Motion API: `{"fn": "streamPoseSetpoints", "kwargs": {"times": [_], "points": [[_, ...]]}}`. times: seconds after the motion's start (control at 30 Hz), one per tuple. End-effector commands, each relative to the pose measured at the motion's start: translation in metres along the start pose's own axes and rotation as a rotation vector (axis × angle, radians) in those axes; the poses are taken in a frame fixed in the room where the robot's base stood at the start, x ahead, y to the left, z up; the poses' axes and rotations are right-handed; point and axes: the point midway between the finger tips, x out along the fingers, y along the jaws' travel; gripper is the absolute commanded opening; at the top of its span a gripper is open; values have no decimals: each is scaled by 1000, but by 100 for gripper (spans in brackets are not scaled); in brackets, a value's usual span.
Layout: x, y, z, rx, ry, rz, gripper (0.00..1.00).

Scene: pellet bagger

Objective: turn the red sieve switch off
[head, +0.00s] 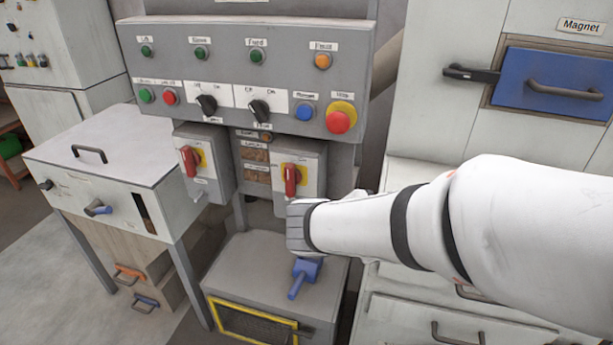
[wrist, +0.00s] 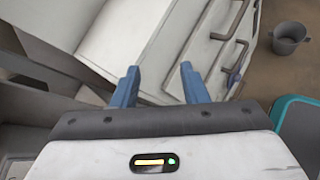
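Two red rotary switches on yellow plates sit on grey boxes below the control panel in the head view: a left red switch (head: 189,161) and a right red switch (head: 291,181). Both handles stand roughly upright. Their small labels are too small to read, so I cannot tell which is the sieve switch. My gripper (head: 299,287) is below the right switch, in front of the grey box with the yellow-framed grille, its fingers pointing down. In the wrist view my gripper (wrist: 158,82) shows two blue fingers apart with nothing between them. Neither switch shows in the wrist view.
The control panel (head: 225,75) holds buttons, black knobs and a red stop button (head: 340,118). A grey box (head: 255,262) stands below the switches. A white cabinet with a blue drawer (head: 535,96) is at right. A grey bucket (wrist: 289,38) stands on the floor.

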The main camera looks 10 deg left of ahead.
Motion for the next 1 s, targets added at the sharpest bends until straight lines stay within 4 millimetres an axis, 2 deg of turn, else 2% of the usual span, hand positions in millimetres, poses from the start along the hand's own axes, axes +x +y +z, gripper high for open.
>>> {"fn": "streamPoseSetpoints", "kwargs": {"times": [0.03,0.1,0.2,0.3,0.43,0.57,0.8,1.0], "points": [[-11,20,-29,-135,-38,123,40],[-34,50,-56,-294,-104,290,40],[-72,82,-91,-463,-192,494,40],[-106,99,-118,-567,-260,643,40],[-131,110,-135,-629,-312,746,40],[-130,120,-137,-643,-325,768,40],[-102,148,-135,-640,-324,764,40],[-87,165,-134,-640,-322,765,40]]}}
